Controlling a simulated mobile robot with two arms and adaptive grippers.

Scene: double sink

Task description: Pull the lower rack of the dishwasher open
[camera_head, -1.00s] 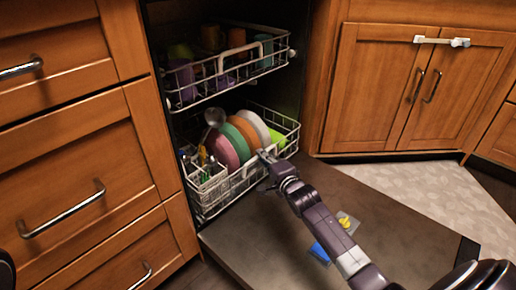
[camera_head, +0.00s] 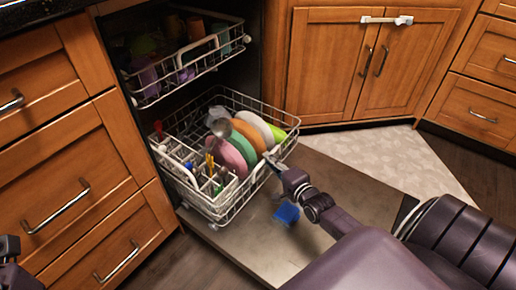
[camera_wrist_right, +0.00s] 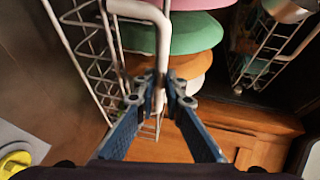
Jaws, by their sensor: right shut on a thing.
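The lower rack (camera_head: 205,205) is a white wire basket pulled well out over the lowered dishwasher door (camera_head: 250,245). It holds pink, green, orange and white plates (camera_head: 238,152), a metal ladle and cutlery. My right gripper (camera_head: 271,160) is at the rack's front edge, shut on its handle. In the right wrist view the fingers (camera_wrist_right: 160,98) close around the white handle (camera_wrist_right: 163,45), with the rack wires (camera_wrist_right: 92,45) beside it. A small part of my left arm end (camera_head: 12,250) shows at the left edge; its fingers cannot be made out.
The upper rack (camera_head: 165,88) with cups stays inside the dishwasher. Wooden drawers (camera_head: 80,190) stand close on the left, and a cabinet (camera_head: 350,60) stands behind on the right. A blue item (camera_head: 287,213) lies on the door below my right arm.

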